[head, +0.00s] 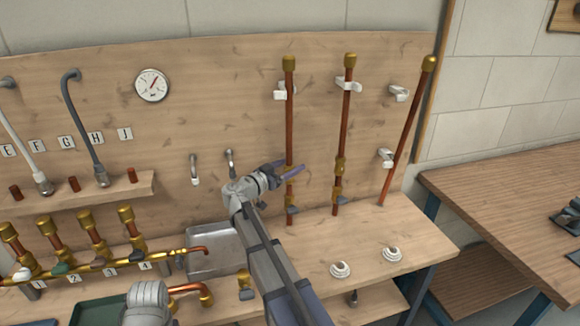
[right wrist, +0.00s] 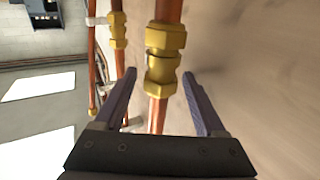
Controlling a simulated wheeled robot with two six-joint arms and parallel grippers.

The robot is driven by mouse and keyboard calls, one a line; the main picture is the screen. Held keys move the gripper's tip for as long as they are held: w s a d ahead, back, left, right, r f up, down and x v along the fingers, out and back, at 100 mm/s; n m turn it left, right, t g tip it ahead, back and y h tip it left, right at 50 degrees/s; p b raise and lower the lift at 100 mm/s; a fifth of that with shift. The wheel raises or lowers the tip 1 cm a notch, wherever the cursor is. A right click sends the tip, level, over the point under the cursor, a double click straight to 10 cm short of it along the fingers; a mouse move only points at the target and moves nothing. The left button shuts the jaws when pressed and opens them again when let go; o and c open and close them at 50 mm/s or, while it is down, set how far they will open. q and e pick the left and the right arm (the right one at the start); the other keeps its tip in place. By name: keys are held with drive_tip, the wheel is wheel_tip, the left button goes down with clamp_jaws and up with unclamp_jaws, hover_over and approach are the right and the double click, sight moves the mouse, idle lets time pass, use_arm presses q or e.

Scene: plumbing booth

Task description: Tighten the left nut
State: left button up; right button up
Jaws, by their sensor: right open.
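Three copper pipes stand along the right half of the wooden board. The left pipe (head: 289,115) carries a brass nut fitting, mostly behind my right gripper (head: 291,168) in the head view. In the right wrist view the brass fitting shows large, with an upper hex part (right wrist: 165,38) and a lower nut (right wrist: 160,85). My right gripper (right wrist: 160,74) is open, one finger on each side of the lower nut, with gaps visible on both sides. I see no contact.
The middle pipe (head: 345,120) has a similar brass fitting (head: 338,178). The right pipe (head: 408,130) leans. A metal tray (head: 215,262), a brass manifold (head: 110,262) and two white flanges (head: 340,270) are on the bench. The bench's right part (head: 410,225) is mostly clear.

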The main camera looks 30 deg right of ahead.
sight(285, 168)
drive_tip(key=v, duration=0.8)
drive_tip(key=shift+d+r, duration=0.1)
idle(0.3)
